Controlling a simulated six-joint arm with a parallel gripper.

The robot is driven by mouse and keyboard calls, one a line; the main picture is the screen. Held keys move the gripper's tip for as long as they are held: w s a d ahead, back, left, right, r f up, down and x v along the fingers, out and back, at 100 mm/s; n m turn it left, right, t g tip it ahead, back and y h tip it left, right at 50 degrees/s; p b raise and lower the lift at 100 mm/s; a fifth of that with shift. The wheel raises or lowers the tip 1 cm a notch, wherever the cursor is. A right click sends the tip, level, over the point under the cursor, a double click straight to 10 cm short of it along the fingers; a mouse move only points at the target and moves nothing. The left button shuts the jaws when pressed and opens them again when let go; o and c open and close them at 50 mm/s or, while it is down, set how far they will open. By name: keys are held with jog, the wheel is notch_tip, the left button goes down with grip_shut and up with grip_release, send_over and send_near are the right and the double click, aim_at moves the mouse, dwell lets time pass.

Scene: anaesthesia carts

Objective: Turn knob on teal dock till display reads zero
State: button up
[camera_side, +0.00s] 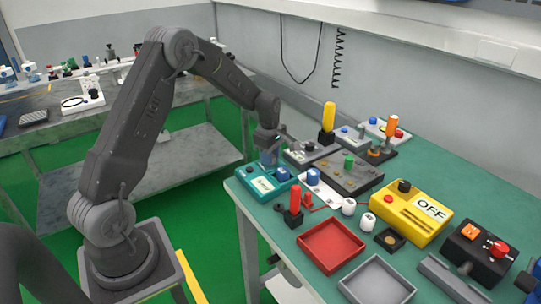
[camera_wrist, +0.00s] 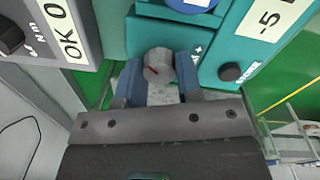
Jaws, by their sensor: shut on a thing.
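The teal dock (camera_side: 252,187) sits at the near left corner of the green table, and it also shows in the wrist view (camera_wrist: 140,35). Its white display (camera_wrist: 268,18) reads -5 in the wrist view, lying sideways near the frame's edge. A light grey knob (camera_wrist: 158,62) with a red mark stands on the dock. My gripper (camera_wrist: 160,82) has its blue fingers on both sides of the knob and is shut on it. In the side view my gripper (camera_side: 268,156) is over the dock's back part and hides the knob.
A dark round button (camera_wrist: 230,71) is right of the knob. A grey box marked OK 0 (camera_wrist: 62,35) is close on the left. A red tray (camera_side: 330,246), a yellow OFF box (camera_side: 405,215) and white cylinders (camera_side: 348,206) stand farther right on the table.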

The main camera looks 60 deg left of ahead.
jog(key=m, duration=0.5)
jog(key=shift+m, duration=0.4)
jog(key=m, duration=0.5)
jog(key=shift+h, duration=0.3)
jog(key=shift+m, duration=0.4)
jog(key=o, duration=0.9)
jog(key=shift+o, duration=0.2)
jog(key=shift+a, duration=0.1)
notch_tip(320, 180, up, 14)
jog(key=shift+s+a, duration=0.2)
jog(key=shift+s, duration=0.05)
